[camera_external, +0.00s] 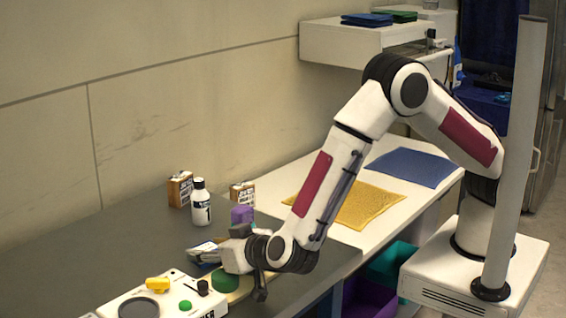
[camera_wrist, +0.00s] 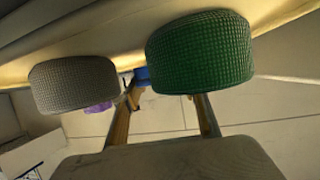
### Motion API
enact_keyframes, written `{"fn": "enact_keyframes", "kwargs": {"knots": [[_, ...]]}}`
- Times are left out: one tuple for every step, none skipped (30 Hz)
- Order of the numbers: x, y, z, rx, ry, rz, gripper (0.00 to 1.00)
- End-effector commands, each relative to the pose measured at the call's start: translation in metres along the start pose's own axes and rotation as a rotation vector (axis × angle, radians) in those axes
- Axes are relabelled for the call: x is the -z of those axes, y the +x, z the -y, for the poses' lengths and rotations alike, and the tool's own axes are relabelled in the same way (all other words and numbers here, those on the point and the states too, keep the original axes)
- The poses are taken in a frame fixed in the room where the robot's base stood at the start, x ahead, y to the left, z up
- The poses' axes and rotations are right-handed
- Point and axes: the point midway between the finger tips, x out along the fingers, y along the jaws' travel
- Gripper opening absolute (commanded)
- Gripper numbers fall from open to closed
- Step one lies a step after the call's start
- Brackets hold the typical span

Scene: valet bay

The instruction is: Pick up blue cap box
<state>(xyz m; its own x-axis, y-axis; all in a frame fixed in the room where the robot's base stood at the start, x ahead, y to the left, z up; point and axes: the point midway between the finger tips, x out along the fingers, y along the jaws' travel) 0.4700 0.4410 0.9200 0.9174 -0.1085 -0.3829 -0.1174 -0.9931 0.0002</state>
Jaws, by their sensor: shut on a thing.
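The blue cap box (camera_external: 206,251) shows as a small white and blue shape at the left tip of my gripper (camera_external: 222,255), low over the grey counter, partly hidden. In the wrist view my gripper (camera_wrist: 160,105) has two tan fingers reaching inward, shut on what appears to be this box. Only a small blue patch (camera_wrist: 141,75) shows near them, so the grip itself is mostly hidden. A green textured drum (camera_wrist: 200,52) and a grey one (camera_wrist: 73,84) stand close to the fingers.
The green drum (camera_external: 225,281) is on a pale yellow board below my wrist. A white bottle (camera_external: 200,203) and two brown-sided boxes (camera_external: 180,189) (camera_external: 243,194) stand near the wall. A white device (camera_external: 150,298) sits front left.

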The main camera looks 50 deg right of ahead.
Motion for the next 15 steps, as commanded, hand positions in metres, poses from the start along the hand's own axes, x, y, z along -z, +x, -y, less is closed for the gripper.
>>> {"fn": "enact_keyframes", "kwargs": {"knots": [[0.003, -0.001, 0.000, 0.000, 0.001, 0.000, 0.22], [0.005, -0.002, 0.000, 0.000, 0.001, -0.001, 0.22], [0.008, -0.003, 0.000, 0.001, 0.001, -0.001, 0.22], [0.011, -0.004, 0.000, 0.001, 0.002, -0.001, 0.22], [0.013, -0.005, 0.000, 0.001, 0.003, -0.001, 0.22], [0.017, -0.007, 0.000, 0.001, 0.003, -0.001, 0.22], [0.020, -0.008, 0.000, 0.001, 0.002, -0.001, 0.22], [0.024, -0.010, 0.000, 0.002, 0.002, -0.001, 0.22], [0.029, -0.012, 0.001, 0.002, 0.004, -0.002, 0.22], [0.032, -0.013, 0.000, 0.001, 0.004, -0.001, 0.22], [0.036, -0.015, 0.000, 0.001, 0.003, -0.001, 0.22], [0.041, -0.017, 0.000, 0.001, 0.004, -0.001, 0.22], [0.045, -0.019, 0.000, 0.002, 0.004, -0.001, 0.22], [0.049, -0.020, 0.001, 0.002, 0.003, -0.002, 0.22], [0.054, -0.022, 0.001, 0.002, 0.004, -0.002, 0.22]]}}
